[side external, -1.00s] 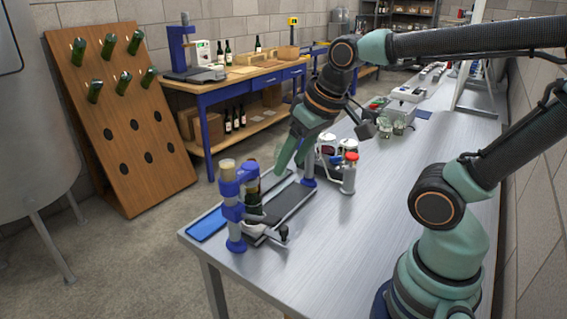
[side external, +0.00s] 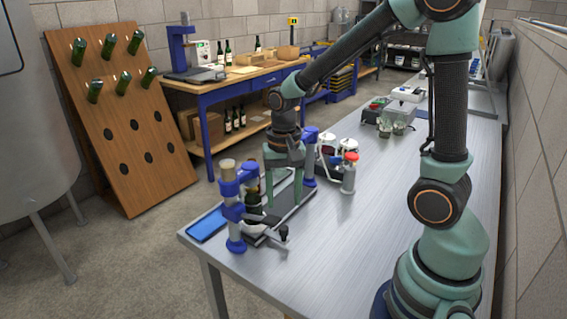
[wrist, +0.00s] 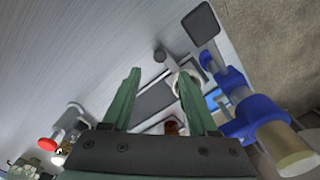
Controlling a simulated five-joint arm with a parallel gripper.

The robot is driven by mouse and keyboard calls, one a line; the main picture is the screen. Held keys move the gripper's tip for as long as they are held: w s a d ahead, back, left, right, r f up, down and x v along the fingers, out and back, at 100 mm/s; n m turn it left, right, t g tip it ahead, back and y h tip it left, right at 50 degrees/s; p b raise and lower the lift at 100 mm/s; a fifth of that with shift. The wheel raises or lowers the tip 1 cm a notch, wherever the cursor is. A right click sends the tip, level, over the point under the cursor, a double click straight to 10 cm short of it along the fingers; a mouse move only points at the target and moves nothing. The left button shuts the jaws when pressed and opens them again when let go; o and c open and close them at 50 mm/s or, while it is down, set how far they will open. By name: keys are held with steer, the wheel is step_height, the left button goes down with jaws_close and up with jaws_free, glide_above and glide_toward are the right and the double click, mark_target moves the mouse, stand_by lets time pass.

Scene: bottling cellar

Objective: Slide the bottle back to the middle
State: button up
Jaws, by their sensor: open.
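The dark bottle (side external: 253,198) stands upright in the blue bench device (side external: 231,205) at the near left end of the steel table, partly hidden by the device's posts. A white part shows around its lower end. My gripper (side external: 284,200) points down over the dark strip (side external: 296,212), just right of the bottle. In the wrist view my gripper (wrist: 160,95) is open, with both fingers apart and bare strip between them. A white ring-shaped part (wrist: 183,86) lies beside the right finger, and the blue device (wrist: 236,103) is further right. I cannot clearly make out the bottle there.
A second blue post (side external: 310,160) stands at the strip's far end. A holder with a red-topped container (side external: 349,170) is close to its right. A blue pad (side external: 207,226) lies at the table's left edge. The table's right side (side external: 370,215) is clear.

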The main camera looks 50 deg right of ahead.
mark_target(284, 227)
step_height(284, 227, down, 8)
steer(key=shift+f, duration=0.25)
jaws_close()
stand_by(1.6)
